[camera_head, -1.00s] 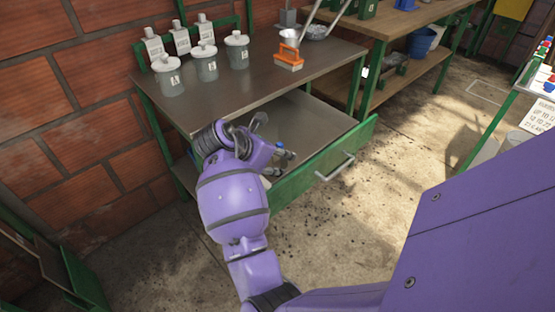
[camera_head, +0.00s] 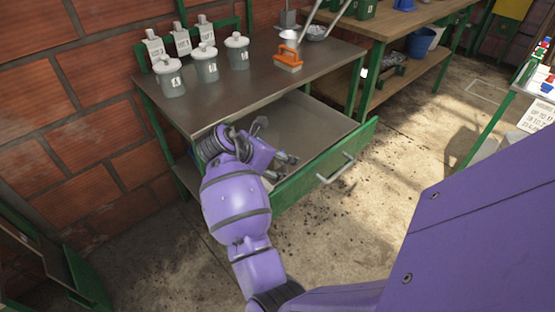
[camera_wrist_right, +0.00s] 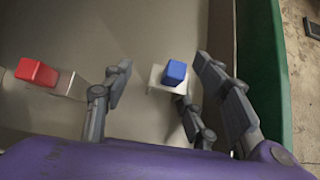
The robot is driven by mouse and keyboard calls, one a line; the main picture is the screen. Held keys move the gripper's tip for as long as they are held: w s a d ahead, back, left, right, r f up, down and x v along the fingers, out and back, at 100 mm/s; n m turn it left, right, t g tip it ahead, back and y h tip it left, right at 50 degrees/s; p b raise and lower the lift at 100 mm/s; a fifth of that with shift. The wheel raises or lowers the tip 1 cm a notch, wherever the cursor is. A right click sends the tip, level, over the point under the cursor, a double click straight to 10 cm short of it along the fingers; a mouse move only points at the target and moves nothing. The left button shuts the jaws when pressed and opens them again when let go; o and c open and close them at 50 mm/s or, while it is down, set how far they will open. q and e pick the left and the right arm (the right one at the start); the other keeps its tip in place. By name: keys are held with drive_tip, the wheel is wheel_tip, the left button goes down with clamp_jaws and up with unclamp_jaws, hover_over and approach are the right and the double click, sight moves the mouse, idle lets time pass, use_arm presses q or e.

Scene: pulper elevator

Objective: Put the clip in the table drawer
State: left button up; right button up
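The table drawer (camera_head: 318,122) is pulled out, with its green front and light handle facing the open floor. My right gripper (camera_head: 274,140) is over the drawer's near left part. In the right wrist view, its fingers (camera_wrist_right: 165,85) are spread apart. A clip with a blue block on a pale plate (camera_wrist_right: 174,72) shows between them, apparently lying on the drawer floor (camera_wrist_right: 150,25) and clear of the fingertips. A second, red-topped clip (camera_wrist_right: 37,72) lies further left in the drawer. The head view hides both clips behind my arm. My left gripper is not in view.
The tabletop (camera_head: 250,85) holds several lidded jars along the back and an orange-handled tool (camera_head: 288,58). The drawer's green front (camera_head: 300,180) stands close to my right gripper. The drawer's far right part is bare.

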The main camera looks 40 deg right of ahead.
drive_tip(key=shift+s+a+f, duration=0.15)
drive_tip(key=shift+a+f, duration=0.1)
drive_tip(key=shift+f, duration=0.35)
drive_tip(key=shift+r+b, duration=0.25)
drive_tip(key=shift+b, duration=0.3)
drive_tip(key=v, duration=0.4)
drive_tip(key=p+v, duration=0.1)
drive_tip(key=v, duration=0.2)
drive_tip(key=r+p+v, duration=0.1)
drive_tip(key=v, duration=0.3)
drive_tip(key=shift+w+d+r, duration=0.15)
drive_tip(key=shift+w+d, duration=0.05)
drive_tip(key=shift+w, duration=0.05)
drive_tip(key=shift+a+r, duration=0.4)
drive_tip(key=shift+f, duration=0.1)
